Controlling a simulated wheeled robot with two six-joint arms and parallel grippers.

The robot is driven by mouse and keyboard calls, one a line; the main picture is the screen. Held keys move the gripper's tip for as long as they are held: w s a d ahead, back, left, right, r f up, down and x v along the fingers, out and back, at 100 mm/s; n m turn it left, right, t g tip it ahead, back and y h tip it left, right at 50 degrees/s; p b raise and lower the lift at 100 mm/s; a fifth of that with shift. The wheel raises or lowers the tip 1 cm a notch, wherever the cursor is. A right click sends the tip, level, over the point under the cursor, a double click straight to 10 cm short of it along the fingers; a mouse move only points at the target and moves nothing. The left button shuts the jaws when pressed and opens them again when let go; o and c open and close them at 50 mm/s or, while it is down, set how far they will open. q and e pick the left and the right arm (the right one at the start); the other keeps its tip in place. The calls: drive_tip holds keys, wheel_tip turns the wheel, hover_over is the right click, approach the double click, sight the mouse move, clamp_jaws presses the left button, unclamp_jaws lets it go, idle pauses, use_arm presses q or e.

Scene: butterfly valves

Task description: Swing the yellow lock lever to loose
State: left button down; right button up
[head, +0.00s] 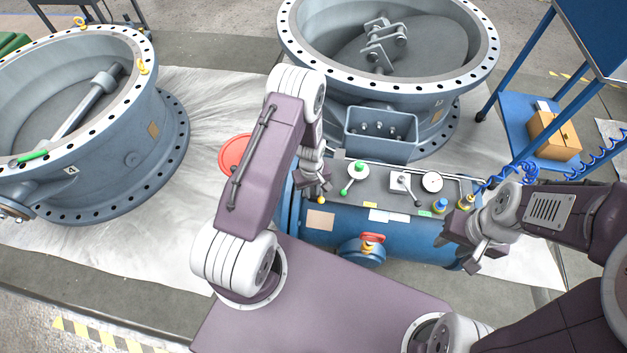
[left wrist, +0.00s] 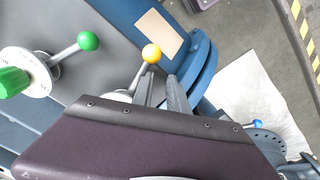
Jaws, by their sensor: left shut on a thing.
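The yellow lock lever shows its round yellow knob (left wrist: 151,53) in the left wrist view; its thin shaft runs down from the knob to a pale round hub, mostly hidden by my gripper. The knob (head: 321,200) also shows in the head view, at the left end of the blue machine's grey top panel. My left gripper (head: 319,188) reaches down over the panel and is shut on the lever, with its fingers (left wrist: 160,92) at the shaft below the knob. My right gripper (head: 462,248) hangs at the panel's right end, clear of the lever; its jaw opening is unclear.
On the panel are a green-knobbed lever (head: 350,178), a black-tipped lever (head: 408,187), a round gauge (head: 432,182) and a blue knob (head: 440,204). A blue coiled hose (head: 522,170) runs at the right. Large valve bodies stand behind (head: 440,90) and at left (head: 150,130).

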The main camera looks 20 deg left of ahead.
use_arm(q)
drive_tip(key=shift+s+d+f, duration=0.35)
drive_tip(key=shift+s+d, duration=0.05)
drive_tip(key=shift+s, duration=0.2)
drive_tip(key=shift+d, duration=0.45)
drive_tip(key=shift+w+d, duration=0.15)
drive_tip(key=shift+d, duration=0.05)
drive_tip(key=shift+w+d, duration=0.1)
drive_tip(key=r, duration=0.1)
drive_tip(key=r+p, duration=0.1)
drive_tip(key=p, duration=0.1)
drive_tip(key=shift+w+d+r, duration=0.2)
drive_tip(key=shift+w+r, duration=0.05)
drive_tip(key=shift+r, duration=0.15)
drive_tip(key=shift+a+r+p, duration=0.25)
drive_tip(key=shift+r+p, duration=0.95)
drive_tip(key=shift+p, duration=0.05)
wheel_tip(320, 180, up, 2)
drive_tip(key=shift+s+a+r+p, duration=0.1)
drive_tip(key=shift+r+p, duration=0.05)
drive_tip(key=shift+p, duration=0.85)
